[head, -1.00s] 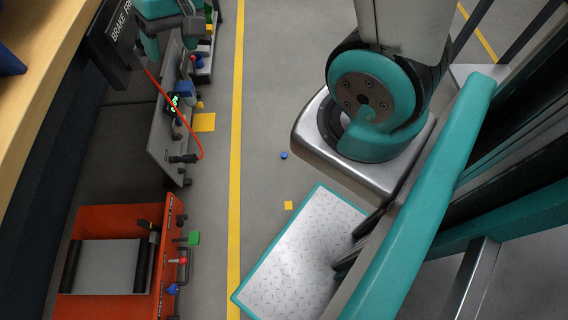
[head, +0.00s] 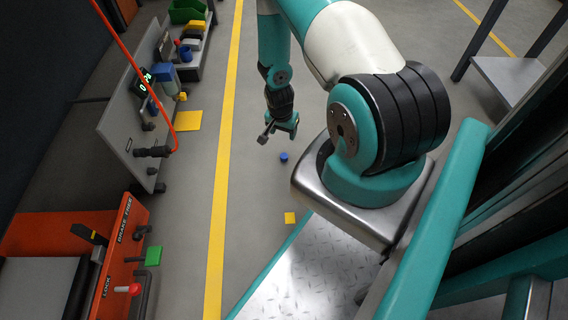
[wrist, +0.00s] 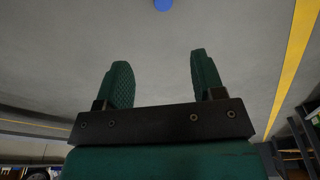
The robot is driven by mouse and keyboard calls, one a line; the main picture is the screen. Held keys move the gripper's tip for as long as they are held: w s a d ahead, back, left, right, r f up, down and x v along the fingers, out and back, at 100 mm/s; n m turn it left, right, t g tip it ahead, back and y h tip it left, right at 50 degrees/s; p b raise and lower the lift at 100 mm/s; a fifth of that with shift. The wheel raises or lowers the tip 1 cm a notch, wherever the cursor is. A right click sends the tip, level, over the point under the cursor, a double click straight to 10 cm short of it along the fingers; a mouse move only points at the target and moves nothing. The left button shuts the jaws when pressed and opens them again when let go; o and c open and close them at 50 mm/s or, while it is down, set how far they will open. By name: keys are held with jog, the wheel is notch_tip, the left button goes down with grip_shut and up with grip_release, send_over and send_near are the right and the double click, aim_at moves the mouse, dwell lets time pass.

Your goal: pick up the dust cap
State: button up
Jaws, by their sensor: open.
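The dust cap appears to be the small blue round piece (head: 284,157) lying on the grey floor, right of the yellow floor line. Its edge also shows at the top of the wrist view (wrist: 163,4), cut off by the frame. My gripper (head: 278,132) hangs above the floor, just up and left of the cap in the head view. In the wrist view my gripper (wrist: 160,64) has its two green fingers spread, with nothing between them. The cap lies beyond the fingertips, roughly in line with the gap.
A small yellow square (head: 290,218) lies on the floor near my tread-plate base. Left of the yellow line (head: 222,190) stand a grey panel (head: 130,140) with a red cable (head: 135,70) and an orange unit (head: 125,235). The floor around the cap is clear.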

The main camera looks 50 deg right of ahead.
jog(key=b, duration=0.6)
send_over(284, 155)
jog(key=f, duration=1.1)
jog(key=shift+s+a+f, duration=0.1)
jog(key=shift+s+a, duration=0.2)
jog(key=shift+s, duration=0.1)
jog(key=f+b, duration=0.5)
jog(key=shift+w+d+f, duration=0.1)
jog(key=shift+w+d, duration=0.05)
jog(key=shift+w, duration=0.15)
jog(key=shift+c, duration=0.3)
jog(key=c, duration=1)
jog(key=shift+r, duration=0.2)
